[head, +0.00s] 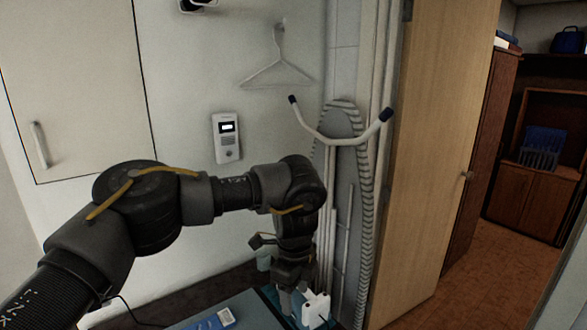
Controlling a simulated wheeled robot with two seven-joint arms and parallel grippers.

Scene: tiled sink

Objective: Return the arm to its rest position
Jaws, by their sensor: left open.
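My left arm reaches in from the left and bends down at the middle of the view. Its left gripper (292,300) points down at the bottom centre, over the far right part of a blue-grey surface (250,308). The gripper is open. Its fingertips are small and partly lost among the things there, so I cannot tell if they touch anything. A white container (316,309) stands just right of the fingers. My right gripper is not in view.
A blue and white packet (212,321) lies on the surface. An intercom (227,138) and a hanger (277,72) are on the wall behind. A striped ironing board (342,125) leans right of the arm, near an open wooden door (430,150). A wall cabinet (85,90) is at left.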

